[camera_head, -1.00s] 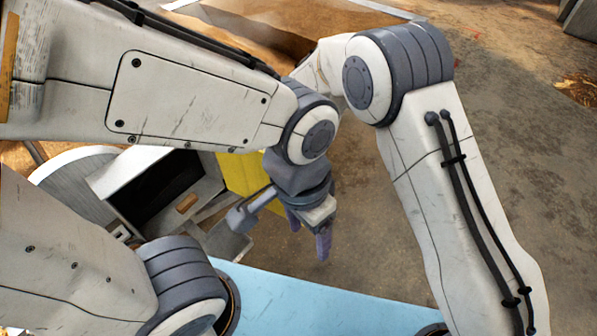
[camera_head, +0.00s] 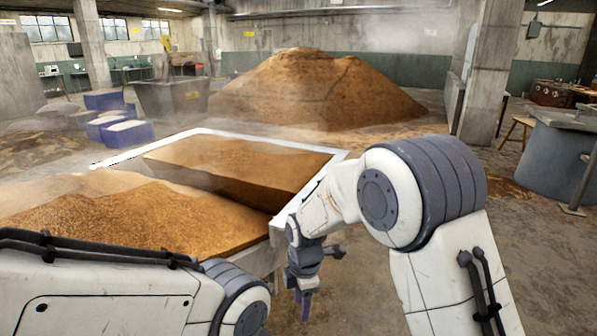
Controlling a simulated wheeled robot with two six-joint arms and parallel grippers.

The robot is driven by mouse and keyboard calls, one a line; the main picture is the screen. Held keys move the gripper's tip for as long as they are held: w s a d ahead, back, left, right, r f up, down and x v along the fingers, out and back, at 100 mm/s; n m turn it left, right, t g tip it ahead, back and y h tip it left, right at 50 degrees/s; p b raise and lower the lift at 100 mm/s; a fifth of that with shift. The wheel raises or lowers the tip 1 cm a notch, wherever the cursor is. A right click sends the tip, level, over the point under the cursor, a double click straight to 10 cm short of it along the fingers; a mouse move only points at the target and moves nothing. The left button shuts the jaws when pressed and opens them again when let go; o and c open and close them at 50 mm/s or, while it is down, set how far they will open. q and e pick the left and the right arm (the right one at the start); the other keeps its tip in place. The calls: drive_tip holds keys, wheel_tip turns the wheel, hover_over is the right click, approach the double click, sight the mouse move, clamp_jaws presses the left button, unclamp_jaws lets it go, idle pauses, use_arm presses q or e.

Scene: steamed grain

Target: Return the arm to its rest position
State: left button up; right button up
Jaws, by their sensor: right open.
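My right arm (camera_head: 445,270) rises from the lower right, bends at a large elbow joint and reaches down and left. My right gripper (camera_head: 306,300) hangs at the end of it with purple fingers pointing down, open, with nothing seen in it. It is beside the near right corner of the grain bin, apart from the floor. My left arm (camera_head: 90,290) comes in from the left along the bottom edge. Its gripper is out of the picture.
A white-rimmed bin (camera_head: 250,141) of brown grain stands ahead on the left. A large grain pile (camera_head: 320,90) lies behind it. Blue-purple crates (camera_head: 125,133) sit at the left. A grey vat (camera_head: 560,150) and a wooden stool (camera_head: 518,122) stand at the right.

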drive_tip(key=s+d+r+m+t, duration=0.1)
drive_tip(key=s+d+r+m, duration=0.1)
drive_tip(key=s+d+m, duration=0.6)
drive_tip(key=s+d+r+m+t, duration=0.15)
drive_tip(key=s+d+m, duration=0.35)
drive_tip(key=d+m, duration=0.65)
drive_tip(key=s+a+r+n+g+p, duration=0.3)
drive_tip(key=s+a+r+n+p, duration=0.1)
drive_tip(key=s+a+r, duration=0.7)
drive_tip(key=s+a+n, duration=0.1)
drive_tip(key=s+a, duration=0.1)
drive_tip(key=a, duration=0.2)
drive_tip(key=shift+s+y+p, duration=0.3)
drive_tip(key=shift+s+p, duration=0.05)
drive_tip(key=shift+p, duration=0.05)
